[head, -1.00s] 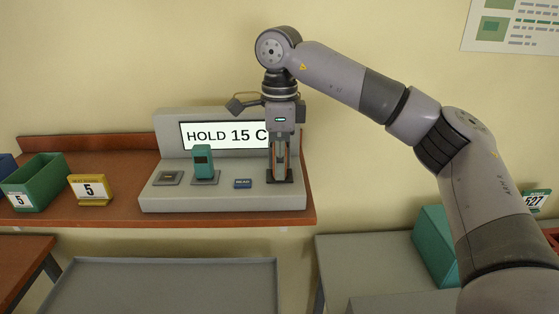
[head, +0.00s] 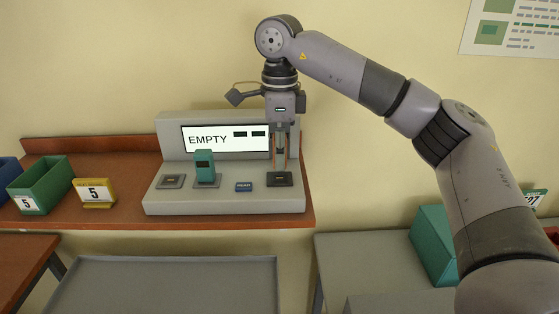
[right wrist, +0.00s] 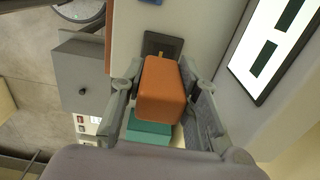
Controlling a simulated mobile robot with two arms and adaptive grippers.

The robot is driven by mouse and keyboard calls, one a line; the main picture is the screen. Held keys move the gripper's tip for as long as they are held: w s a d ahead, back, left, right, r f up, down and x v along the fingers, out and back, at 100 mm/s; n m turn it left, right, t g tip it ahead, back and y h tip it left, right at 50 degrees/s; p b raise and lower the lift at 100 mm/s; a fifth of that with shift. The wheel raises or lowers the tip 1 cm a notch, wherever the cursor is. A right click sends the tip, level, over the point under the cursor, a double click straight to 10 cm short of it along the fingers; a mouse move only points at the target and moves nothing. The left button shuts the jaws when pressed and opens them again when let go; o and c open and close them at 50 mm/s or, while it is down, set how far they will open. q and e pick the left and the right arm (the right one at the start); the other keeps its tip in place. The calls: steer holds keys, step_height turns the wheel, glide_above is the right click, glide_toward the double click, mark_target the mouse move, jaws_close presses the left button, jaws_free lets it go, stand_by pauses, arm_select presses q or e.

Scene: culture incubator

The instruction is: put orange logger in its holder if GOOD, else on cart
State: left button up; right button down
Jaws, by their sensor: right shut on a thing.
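My right gripper (head: 280,165) is shut on the orange logger (right wrist: 161,88). In the head view it holds the logger upright just above the dark right-hand pad (head: 280,180) of the grey station (head: 225,206). The station's screen (head: 207,139) reads "EMPTY" with two dark bars beside it. My left gripper is out of view.
A teal logger (head: 205,168) stands in a pad beside a blue button (head: 244,187). A green bin (head: 42,185) and a yellow "5" sign (head: 95,193) are at left. An empty grey tray top (head: 165,285) lies in front. A grey table (head: 370,265) is at right.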

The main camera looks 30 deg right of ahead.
mark_target(274, 135)
steer(key=shift+r+p, duration=1.1)
steer(key=shift+r, duration=0.35)
steer(key=shift+f, duration=0.1)
